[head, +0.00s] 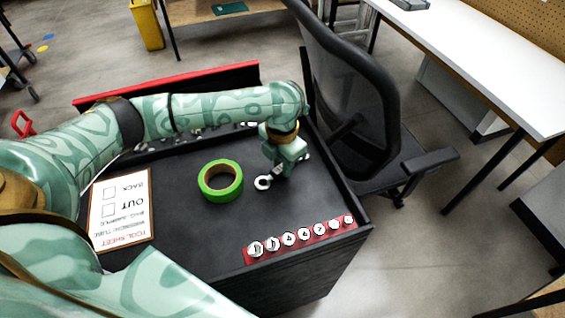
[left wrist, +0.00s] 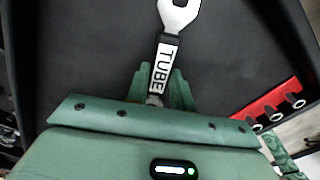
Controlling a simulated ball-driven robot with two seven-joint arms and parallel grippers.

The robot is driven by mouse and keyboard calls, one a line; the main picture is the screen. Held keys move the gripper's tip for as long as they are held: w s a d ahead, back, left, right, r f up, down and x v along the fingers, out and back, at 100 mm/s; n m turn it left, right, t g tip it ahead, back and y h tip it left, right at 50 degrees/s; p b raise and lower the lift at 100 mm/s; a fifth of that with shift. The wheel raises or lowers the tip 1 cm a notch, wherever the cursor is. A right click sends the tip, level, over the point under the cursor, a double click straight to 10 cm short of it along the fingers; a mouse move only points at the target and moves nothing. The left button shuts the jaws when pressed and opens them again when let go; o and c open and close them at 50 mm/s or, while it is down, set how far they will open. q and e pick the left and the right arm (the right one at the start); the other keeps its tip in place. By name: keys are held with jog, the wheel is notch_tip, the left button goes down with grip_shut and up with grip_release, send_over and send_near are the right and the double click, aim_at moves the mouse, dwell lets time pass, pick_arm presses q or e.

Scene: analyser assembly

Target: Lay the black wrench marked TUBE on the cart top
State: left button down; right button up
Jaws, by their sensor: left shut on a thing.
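The wrench marked TUBE (left wrist: 165,62) shows in the left wrist view, with a black handle, a white label and a bright open jaw end. My left gripper (left wrist: 160,92) is shut on its handle. In the head view the wrench's bright end (head: 263,182) sticks out to the left of my left gripper (head: 279,176). The gripper is low over the black cart top (head: 205,225), near its right side. I cannot tell whether the wrench touches the surface. My right gripper is not in view.
A green tape roll (head: 220,181) lies left of the wrench. A red rail of several numbered sockets (head: 300,237) lies along the front edge. A tool sheet board (head: 121,208) lies at the left. A black office chair (head: 355,100) stands close behind the cart's right side.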

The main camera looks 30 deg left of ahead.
pick_arm(q)
jog(key=c, duration=1.2)
grip_release()
jog(key=shift+f, duration=0.1)
notch_tip(320, 180, up, 12)
jog(key=p, duration=0.5)
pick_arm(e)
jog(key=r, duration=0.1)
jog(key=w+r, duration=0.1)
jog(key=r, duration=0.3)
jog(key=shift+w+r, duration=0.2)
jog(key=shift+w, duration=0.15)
pick_arm(q)
jog(key=shift+r+p, duration=0.2)
jog(key=shift+p, duration=0.1)
